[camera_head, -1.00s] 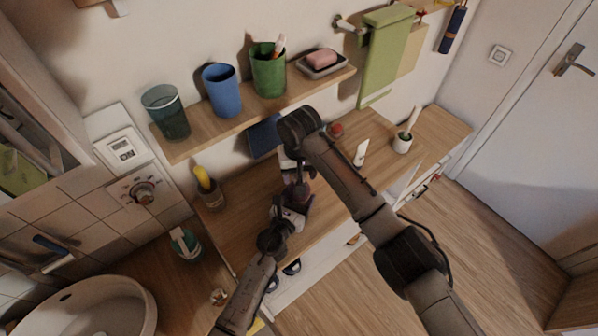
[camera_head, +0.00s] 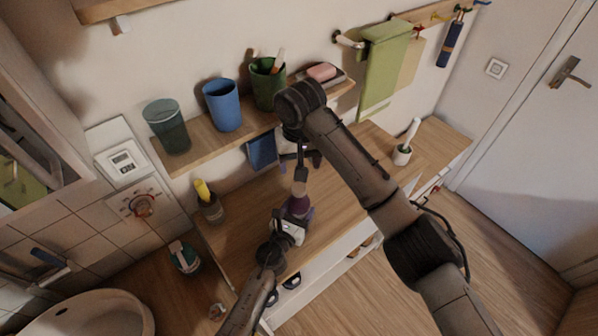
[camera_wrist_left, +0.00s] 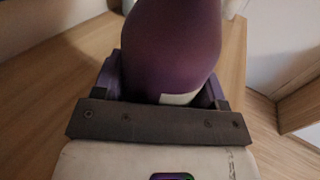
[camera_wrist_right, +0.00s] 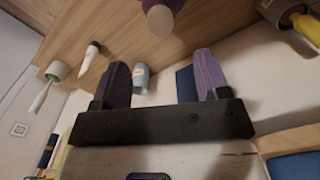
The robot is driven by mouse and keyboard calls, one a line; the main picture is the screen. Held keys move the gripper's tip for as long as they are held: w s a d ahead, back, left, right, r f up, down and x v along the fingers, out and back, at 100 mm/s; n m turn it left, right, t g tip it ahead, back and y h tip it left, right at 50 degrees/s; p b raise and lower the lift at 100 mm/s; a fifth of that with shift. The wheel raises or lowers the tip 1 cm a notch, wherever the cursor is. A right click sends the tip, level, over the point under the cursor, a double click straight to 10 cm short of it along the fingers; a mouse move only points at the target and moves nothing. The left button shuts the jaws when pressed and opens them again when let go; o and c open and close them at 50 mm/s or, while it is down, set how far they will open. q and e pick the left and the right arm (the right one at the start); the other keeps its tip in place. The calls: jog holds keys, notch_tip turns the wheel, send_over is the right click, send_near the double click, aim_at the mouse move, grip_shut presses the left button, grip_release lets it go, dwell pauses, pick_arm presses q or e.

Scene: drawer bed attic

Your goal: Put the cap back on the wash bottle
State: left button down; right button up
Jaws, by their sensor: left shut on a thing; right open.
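The purple wash bottle (camera_head: 299,206) is held above the wooden counter, its pale narrow end pointing toward my right gripper. My left gripper (camera_head: 290,222) is shut on its body, which fills the left wrist view (camera_wrist_left: 172,50). My right gripper (camera_head: 301,157) is open beyond that end, with nothing between its fingers (camera_wrist_right: 157,82). In the right wrist view the bottle's pale round end (camera_wrist_right: 160,20) is apart from the fingers. I cannot tell whether that end is the cap. A small grey-blue cylinder (camera_wrist_right: 141,78) stands beyond the fingers; I cannot tell what it is.
A wall shelf (camera_head: 196,150) with a dark green glass (camera_head: 167,126), a blue cup (camera_head: 222,106) and a green cup (camera_head: 267,86) is close behind my right gripper. A jar with something yellow (camera_head: 209,207) stands left. A white brush holder (camera_head: 402,154) stands right.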

jog(key=shift+r, duration=1.2)
pick_arm(q)
jog(key=shift+c, duration=0.5)
grip_release()
jog(key=shift+s+a, duration=0.1)
jog(key=shift+s, duration=0.1)
jog(key=p+v, duration=0.2)
jog(key=v, duration=1.1)
jog(key=shift+s+a, duration=0.1)
jog(key=shift+s, duration=0.05)
pick_arm(e)
notch_tip(320, 180, up, 2)
jog(key=shift+r, duration=0.15)
pick_arm(q)
jog(key=shift+r, duration=0.1)
pick_arm(e)
jog(key=shift+s+d+r, duration=0.1)
